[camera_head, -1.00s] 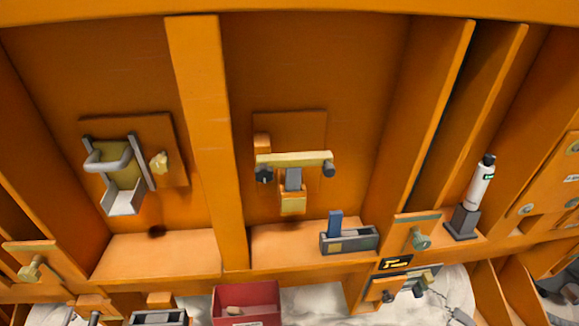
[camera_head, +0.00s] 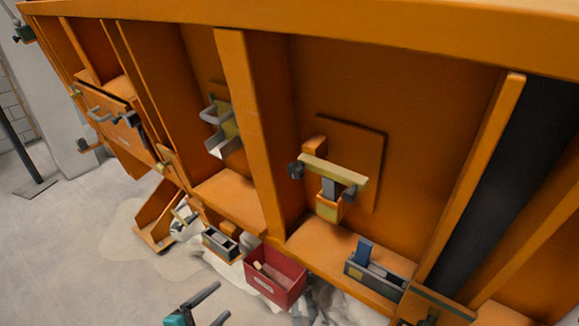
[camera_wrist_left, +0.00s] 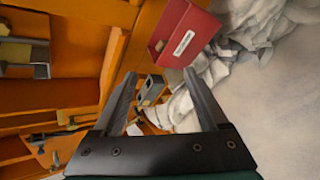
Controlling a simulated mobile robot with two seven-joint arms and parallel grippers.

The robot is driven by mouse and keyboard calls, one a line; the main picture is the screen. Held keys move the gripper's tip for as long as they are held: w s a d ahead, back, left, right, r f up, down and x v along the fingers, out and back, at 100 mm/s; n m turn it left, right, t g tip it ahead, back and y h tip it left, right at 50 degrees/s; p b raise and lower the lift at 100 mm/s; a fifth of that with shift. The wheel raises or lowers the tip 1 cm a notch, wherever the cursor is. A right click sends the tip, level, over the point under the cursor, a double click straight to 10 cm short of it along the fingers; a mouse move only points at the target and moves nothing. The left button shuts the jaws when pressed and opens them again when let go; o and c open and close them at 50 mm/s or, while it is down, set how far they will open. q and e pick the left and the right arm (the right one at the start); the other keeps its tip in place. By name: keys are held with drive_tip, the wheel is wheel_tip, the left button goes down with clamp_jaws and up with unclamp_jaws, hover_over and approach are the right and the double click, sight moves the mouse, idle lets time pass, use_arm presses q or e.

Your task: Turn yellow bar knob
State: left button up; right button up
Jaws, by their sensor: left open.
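A pale yellow bar (camera_head: 333,168) with dark knobs at both ends is mounted on an orange back panel in the middle bay. A grey piece and a yellow block sit below it. My left gripper (camera_head: 224,299) is low at the bottom of the head view, left of and well below the bar. It is open and empty, and it also shows in the left wrist view (camera_wrist_left: 160,73). My right gripper is not in view.
A red bin (camera_head: 263,288) stands between my left gripper and the bar; it is ahead of the fingers in the wrist view (camera_wrist_left: 182,35). A grey box with a blue block (camera_head: 366,250) sits on the ledge below the bar. An orange upright (camera_head: 246,130) stands left. Floor (camera_head: 90,260) is clear at lower left.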

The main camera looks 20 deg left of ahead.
use_arm(q)
wheel_tip(320, 180, up, 13)
drive_tip(key=w+d+n+t+h+p, duration=0.1)
drive_tip(key=w+d+n+t+h, duration=0.1)
drive_tip(key=n, duration=0.3)
drive_tip(key=n+t+h+p, duration=0.2)
drive_tip(key=n, duration=0.3)
approach(293, 173)
drive_tip(key=p+x, duration=0.4)
drive_tip(key=x, duration=0.2)
drive_tip(key=shift+w, duration=0.25)
drive_tip(key=shift+x, duration=0.95)
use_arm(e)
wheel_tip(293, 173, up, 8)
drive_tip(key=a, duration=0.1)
use_arm(q)
clamp_jaws()
